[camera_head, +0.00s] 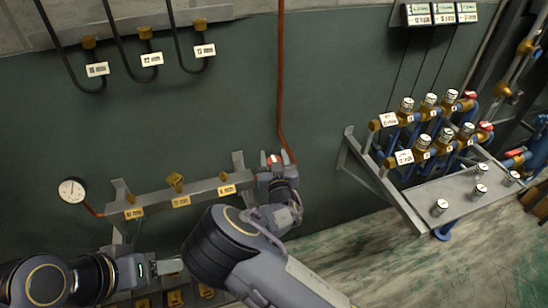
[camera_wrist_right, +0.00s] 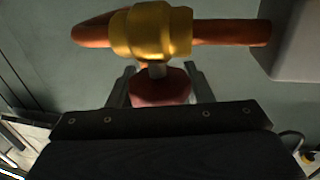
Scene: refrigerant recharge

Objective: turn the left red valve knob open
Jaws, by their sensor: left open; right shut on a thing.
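A red valve knob (camera_head: 273,160) sits at the right end of the wall rail, at the foot of the red pipe. My right gripper (camera_head: 272,170) is shut on it. In the right wrist view the red knob (camera_wrist_right: 160,87) lies between the two fingers, below a brass valve body (camera_wrist_right: 152,33) on a copper pipe (camera_wrist_right: 230,33). The gripper's dark body hides the knob's lower part. My left gripper (camera_head: 165,267) is open and apart from the knob, low at the left near the lower rail.
A metal rail (camera_head: 155,201) with brass fittings and yellow labels runs left of the knob. A round gauge (camera_head: 72,190) is on the wall. At right, blue and brass valves stand by a grey shelf (camera_head: 455,190) holding silver cylinders. Black hoses hang above.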

